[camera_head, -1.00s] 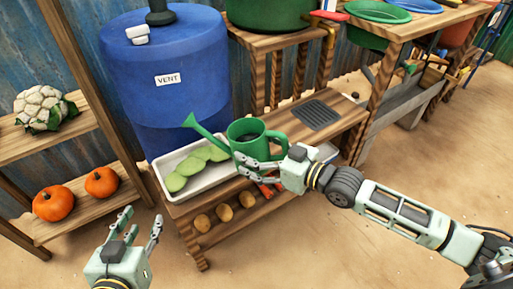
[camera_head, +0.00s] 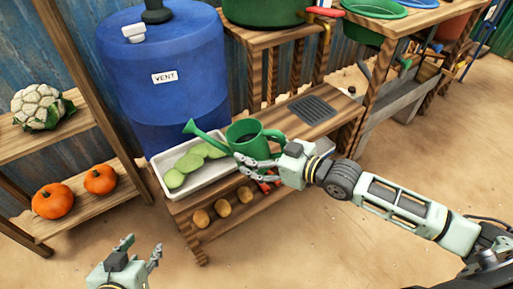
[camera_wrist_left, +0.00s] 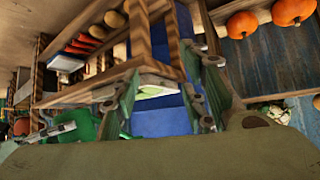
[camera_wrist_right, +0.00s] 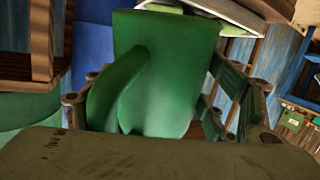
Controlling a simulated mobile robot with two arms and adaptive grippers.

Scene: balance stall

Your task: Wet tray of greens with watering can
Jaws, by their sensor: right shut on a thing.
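The green watering can (camera_head: 247,138) is upright in the head view, its spout pointing left over the white tray (camera_head: 207,187). Green leafy slices, the greens (camera_head: 187,166), lie in the tray. My right gripper (camera_head: 243,164) is shut on the watering can at its near side; the can fills the right wrist view (camera_wrist_right: 165,75). I cannot tell whether the can touches the bench. My left gripper (camera_head: 142,251) is open and empty, low in front of the shelf; its fingers also show in the left wrist view (camera_wrist_left: 165,95).
A blue barrel (camera_head: 165,65) marked VENT stands behind the tray. The wooden bench (camera_head: 322,124) has a dark grate (camera_head: 312,109) at right and potatoes (camera_head: 223,208) below. A side shelf at left holds pumpkins (camera_head: 53,201) and a cauliflower (camera_head: 41,107). Open floor lies in front.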

